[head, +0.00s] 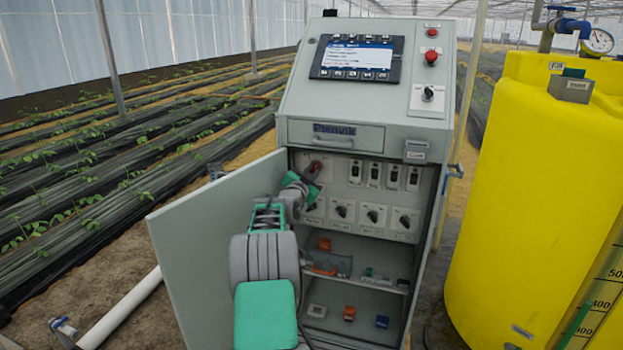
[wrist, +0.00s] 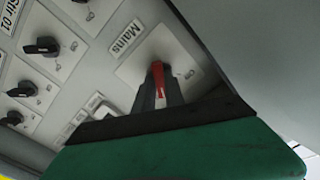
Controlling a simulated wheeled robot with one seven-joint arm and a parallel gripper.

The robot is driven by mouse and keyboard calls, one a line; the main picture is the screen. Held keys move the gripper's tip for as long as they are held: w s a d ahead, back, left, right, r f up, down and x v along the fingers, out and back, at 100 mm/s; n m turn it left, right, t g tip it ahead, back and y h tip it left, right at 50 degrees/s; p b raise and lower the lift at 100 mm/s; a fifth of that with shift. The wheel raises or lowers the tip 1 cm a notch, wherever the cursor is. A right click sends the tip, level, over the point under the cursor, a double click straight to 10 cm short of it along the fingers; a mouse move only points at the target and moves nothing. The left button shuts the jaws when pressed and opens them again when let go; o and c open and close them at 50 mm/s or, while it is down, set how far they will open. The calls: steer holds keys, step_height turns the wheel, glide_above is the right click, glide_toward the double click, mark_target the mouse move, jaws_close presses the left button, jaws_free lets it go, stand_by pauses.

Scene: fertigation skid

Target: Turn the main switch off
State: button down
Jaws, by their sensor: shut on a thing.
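The main switch (head: 315,168) is a red rotary handle at the upper left inside the open cabinet. In the wrist view the red handle (wrist: 158,72) stands on a pale plate labelled "Mains". My gripper (head: 307,178) reaches in from the lower left and is shut on this handle. In the wrist view the dark fingers of my gripper (wrist: 164,95) hide part of the handle, and its exact angle is hard to tell.
The cabinet door (head: 205,245) stands open to the left, close beside my arm. Several black rotary knobs (head: 373,215) sit below and right of the switch, under a row of toggles (head: 374,173). A yellow tank (head: 530,200) stands at the right.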

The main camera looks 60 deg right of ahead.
steer(key=n+b, duration=0.2)
steer(key=n, duration=0.1)
steer(key=shift+f+n, duration=0.2)
steer(key=shift+n, duration=0.1)
steer(key=n+b, duration=0.1)
steer(key=n, duration=0.2)
steer(key=shift+r+n, duration=0.1)
steer(key=shift+n, duration=0.2)
steer(key=n, duration=0.3)
steer(key=shift+s+n, duration=0.1)
steer(key=shift+n, duration=0.2)
steer(key=shift+r+n, duration=0.1)
steer(key=shift+n, duration=1.9)
steer(key=c, duration=1.4)
jaws_free()
